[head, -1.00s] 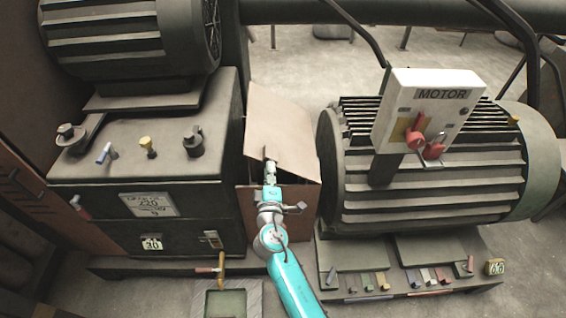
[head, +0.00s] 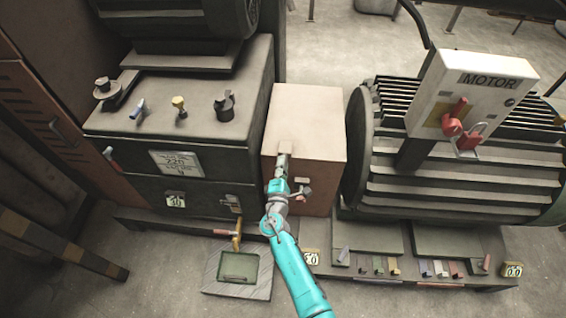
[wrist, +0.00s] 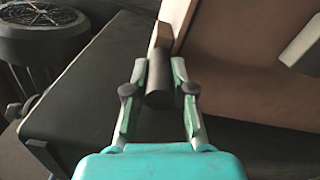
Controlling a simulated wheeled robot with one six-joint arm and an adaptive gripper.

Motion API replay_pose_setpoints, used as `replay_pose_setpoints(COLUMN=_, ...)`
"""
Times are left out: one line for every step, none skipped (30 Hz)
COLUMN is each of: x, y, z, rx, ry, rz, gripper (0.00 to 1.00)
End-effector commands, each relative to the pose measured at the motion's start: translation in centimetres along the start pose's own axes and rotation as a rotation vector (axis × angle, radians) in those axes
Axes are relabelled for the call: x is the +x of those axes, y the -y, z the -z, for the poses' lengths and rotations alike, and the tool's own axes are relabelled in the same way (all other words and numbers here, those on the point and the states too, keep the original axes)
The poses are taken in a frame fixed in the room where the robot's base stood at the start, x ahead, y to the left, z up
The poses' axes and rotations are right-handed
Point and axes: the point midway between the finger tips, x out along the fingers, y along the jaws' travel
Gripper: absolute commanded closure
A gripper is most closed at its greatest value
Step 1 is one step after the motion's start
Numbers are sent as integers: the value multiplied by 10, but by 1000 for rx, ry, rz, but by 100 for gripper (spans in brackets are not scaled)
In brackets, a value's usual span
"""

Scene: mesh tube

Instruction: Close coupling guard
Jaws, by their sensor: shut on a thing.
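The coupling guard is a box between the gearbox and the motor. Its pale beige lid (head: 306,108) lies flat over the brown guard body (head: 322,180), with no gap that I can see. My gripper (head: 284,160) is at the lid's front left edge. In the wrist view my gripper (wrist: 160,92) has both fingers around a dark round handle (wrist: 159,78), with a brown guard panel (wrist: 235,60) beyond it. The far side of the lid and the hinge cannot be made out.
The dark gearbox (head: 190,110) stands close on the left of the guard. The ribbed motor (head: 450,190) stands close on the right, with a white MOTOR switch box (head: 480,75) carrying red locks. A tray (head: 240,265) lies on the floor in front.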

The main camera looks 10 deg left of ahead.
Motion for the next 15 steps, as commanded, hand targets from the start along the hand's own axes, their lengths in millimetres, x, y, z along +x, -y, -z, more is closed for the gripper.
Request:
replay_pose_setpoints(x=0, y=3, z=0, rx=-6, ry=0, rz=3, gripper=100)
replay_pose_setpoints(x=0, y=3, z=0, rx=-7, ry=0, rz=3, gripper=100)
replay_pose_setpoints(x=0, y=4, z=0, rx=-8, ry=0, rz=3, gripper=100)
replay_pose_setpoints(x=0, y=4, z=0, rx=-9, ry=0, rz=4, gripper=100)
replay_pose_setpoints(x=0, y=4, z=0, rx=-9, ry=0, rz=4, gripper=100)
replay_pose_setpoints(x=0, y=4, z=0, rx=-9, ry=-1, rz=4, gripper=100)
replay_pose_setpoints(x=0, y=4, z=0, rx=-9, ry=-1, rz=5, gripper=100)
replay_pose_setpoints(x=0, y=5, z=0, rx=-9, ry=-1, rz=5, gripper=100)
replay_pose_setpoints(x=0, y=5, z=0, rx=-9, ry=-1, rz=6, gripper=100)
replay_pose_setpoints(x=0, y=5, z=0, rx=-9, ry=-1, rz=6, gripper=100)
replay_pose_setpoints(x=-1, y=5, z=0, rx=-9, ry=-1, rz=6, gripper=100)
replay_pose_setpoints(x=-1, y=6, z=0, rx=-9, ry=-1, rz=7, gripper=100)
replay_pose_setpoints(x=-1, y=6, z=0, rx=-9, ry=-1, rz=7, gripper=69)
replay_pose_setpoints(x=-1, y=6, z=0, rx=-9, ry=-2, rz=7, gripper=62)
replay_pose_setpoints(x=-1, y=6, z=0, rx=-9, ry=-2, rz=7, gripper=52)
